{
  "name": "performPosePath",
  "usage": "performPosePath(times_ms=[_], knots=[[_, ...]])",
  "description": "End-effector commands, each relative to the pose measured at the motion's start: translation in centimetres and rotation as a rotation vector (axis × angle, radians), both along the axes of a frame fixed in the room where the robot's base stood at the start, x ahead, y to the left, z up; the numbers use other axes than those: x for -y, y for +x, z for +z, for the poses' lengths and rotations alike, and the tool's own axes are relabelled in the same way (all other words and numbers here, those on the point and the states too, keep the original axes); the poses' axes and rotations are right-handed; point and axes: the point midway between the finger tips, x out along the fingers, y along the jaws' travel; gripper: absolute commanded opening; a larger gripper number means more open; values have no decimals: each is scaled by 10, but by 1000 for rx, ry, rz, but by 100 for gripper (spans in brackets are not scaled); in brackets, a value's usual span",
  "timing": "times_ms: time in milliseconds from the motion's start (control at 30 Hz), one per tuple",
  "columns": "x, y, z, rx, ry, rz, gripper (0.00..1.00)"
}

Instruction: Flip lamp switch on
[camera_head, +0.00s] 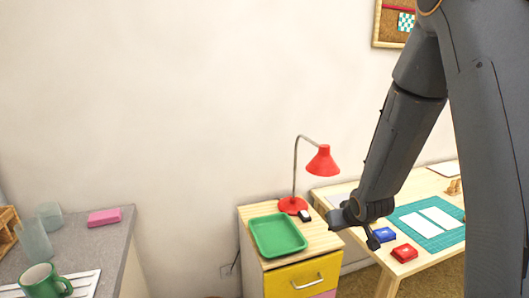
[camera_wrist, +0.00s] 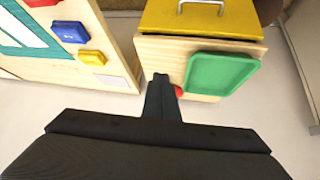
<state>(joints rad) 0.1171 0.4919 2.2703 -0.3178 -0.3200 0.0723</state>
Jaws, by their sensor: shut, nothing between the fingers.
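The red desk lamp (camera_head: 322,162) stands on the back of the small cabinet (camera_head: 250,255), with a round red base and a thin curved stem. A small dark switch (camera_head: 305,215) sits beside its base, at the cabinet's right edge. My gripper (camera_head: 334,218) is shut and empty, just right of the switch in the head view; I cannot tell whether they touch. In the wrist view my shut fingers (camera_wrist: 162,80) lie over the cabinet's edge. A bit of red lamp (camera_wrist: 179,91) shows beside them. The switch is hidden there.
A green tray (camera_head: 302,241) lies on the cabinet in front of the lamp. The desk on the right holds a blue inkpad (camera_head: 382,235), a red inkpad (camera_head: 405,253), a yellow pad (camera_wrist: 92,57) and a green mat (camera_head: 404,213). A grey counter (camera_head: 112,243) stands left.

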Motion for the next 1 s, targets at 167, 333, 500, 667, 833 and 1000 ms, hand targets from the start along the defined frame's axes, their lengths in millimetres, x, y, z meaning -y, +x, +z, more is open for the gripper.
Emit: performPosePath(times_ms=[167,333,500,667,833,1000], knots=[[-11,-89,22,-223,-16,-70,0],[-27,-178,37,-429,-1,-114,0],[-40,-236,46,-562,22,-133,0],[-45,-255,48,-607,29,-136,0],[-45,-256,48,-609,30,-137,0],[-45,-255,48,-608,30,-137,0]])
